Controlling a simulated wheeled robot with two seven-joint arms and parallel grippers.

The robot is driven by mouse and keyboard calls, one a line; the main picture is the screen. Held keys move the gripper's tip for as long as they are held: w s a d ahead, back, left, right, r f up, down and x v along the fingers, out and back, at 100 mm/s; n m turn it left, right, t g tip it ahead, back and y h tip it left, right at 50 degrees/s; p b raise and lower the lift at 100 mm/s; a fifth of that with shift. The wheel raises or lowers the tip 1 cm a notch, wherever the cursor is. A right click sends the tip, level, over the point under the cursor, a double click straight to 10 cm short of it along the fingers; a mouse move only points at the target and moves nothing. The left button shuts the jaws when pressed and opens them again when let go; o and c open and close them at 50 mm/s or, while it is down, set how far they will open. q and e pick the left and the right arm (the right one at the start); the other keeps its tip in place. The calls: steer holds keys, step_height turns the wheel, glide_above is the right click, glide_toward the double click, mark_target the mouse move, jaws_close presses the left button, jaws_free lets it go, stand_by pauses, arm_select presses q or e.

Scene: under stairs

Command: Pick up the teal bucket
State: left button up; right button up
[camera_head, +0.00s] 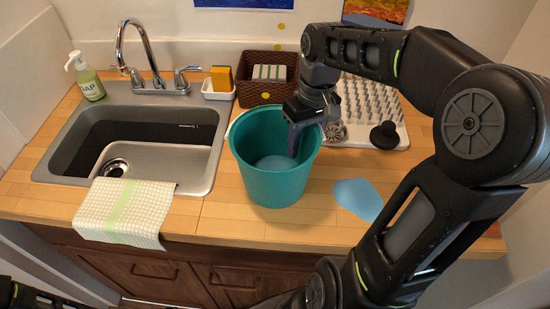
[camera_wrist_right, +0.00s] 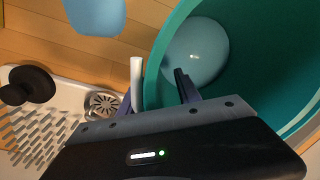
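The teal bucket (camera_head: 274,185) stands upright on the wooden counter, right of the sink. A paler blue round patch shows at its bottom. My right gripper (camera_head: 306,128) comes down at the bucket's right rim. In the right wrist view the gripper (camera_wrist_right: 158,92) has its fingers apart, with the bucket (camera_wrist_right: 262,50) wall between them. One dark finger is inside the bucket and the other is outside. A pale rod (camera_wrist_right: 136,78) stands beside the outer finger; I cannot tell what it is. My left gripper is not in view; only a bit of that arm shows at lower left.
A white drying rack (camera_head: 392,138) with a black knob-like object (camera_head: 384,135) stands right of the bucket. A brown basket (camera_head: 262,92) is behind it. The sink (camera_head: 60,165) with a checked towel (camera_head: 124,210) is left. A blue flat piece (camera_head: 357,198) lies at right.

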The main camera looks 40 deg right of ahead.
stand_by(0.4)
jaws_close()
stand_by(1.3)
